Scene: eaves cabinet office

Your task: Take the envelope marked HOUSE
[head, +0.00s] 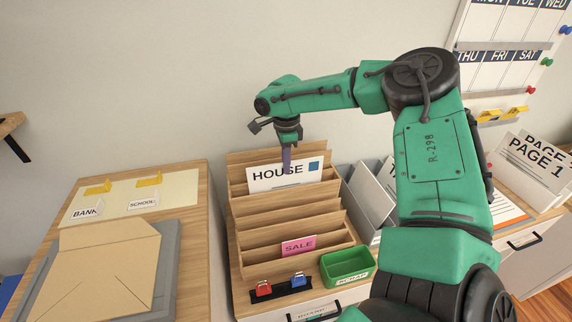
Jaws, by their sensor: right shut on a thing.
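The white envelope marked HOUSE (270,176) stands upright in a rear slot of the wooden letter rack (290,204). It has a blue stamp at its upper right, and its lower edge is hidden by the slot's front wall. My right gripper (287,160) points down from above and is shut on the envelope near the middle of its top edge. The fingers cover part of the word HOUSE. My left gripper is not in view.
A pink SALE card (298,246) stands in a front slot. A green tray (347,265) and red and blue clips (281,287) sit in front. At left, a large tan envelope (95,273) lies near BANK and SCHOOL labels. PAGE 1 sheets (536,158) stand at right.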

